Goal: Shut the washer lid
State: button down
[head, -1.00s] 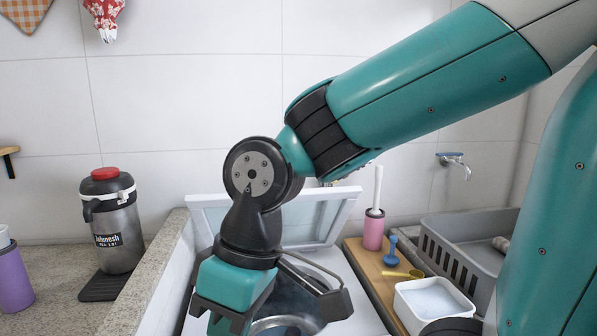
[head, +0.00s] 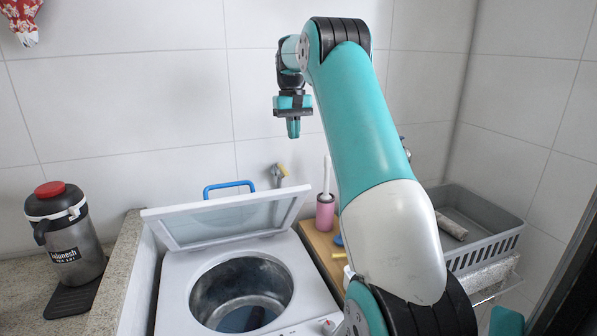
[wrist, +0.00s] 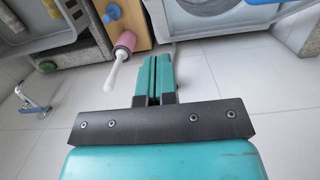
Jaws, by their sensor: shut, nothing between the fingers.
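The white washer (head: 310,270) stands with its drum open and the round metal tub (head: 242,290) showing. Its lid (head: 225,215), a white frame with a clear panel, is raised and leans back toward the wall. Part of the washer also shows upside down at the top of the wrist view (wrist: 213,36). My gripper (head: 293,134) is high above the washer's back right corner, apart from the lid. Its teal fingers point down and are shut and empty; they also show together in the wrist view (wrist: 158,62).
A pink brush holder (head: 325,215) with a white handle stands on a wooden board (head: 318,240) right of the washer. A grey crate (head: 490,240) is further right. A blue handle (head: 228,186) shows behind the lid. A steel jug (head: 68,240) stands on the left counter.

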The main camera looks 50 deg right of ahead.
jog(key=f+p, duration=0.1)
jog(key=f, duration=0.2)
jog(key=s+a+f+p, duration=0.1)
jog(key=f, duration=0.2)
jog(key=s+f, duration=0.1)
jog(key=f, duration=0.2)
jog(key=shift+s+a+f+p, duration=0.25)
jog(key=shift+a+f+p, duration=0.1)
jog(key=shift+p, duration=0.05)
jog(key=shift+s+a+f, duration=0.35)
jog(key=shift+s+f, duration=0.1)
jog(key=shift+f, duration=0.25)
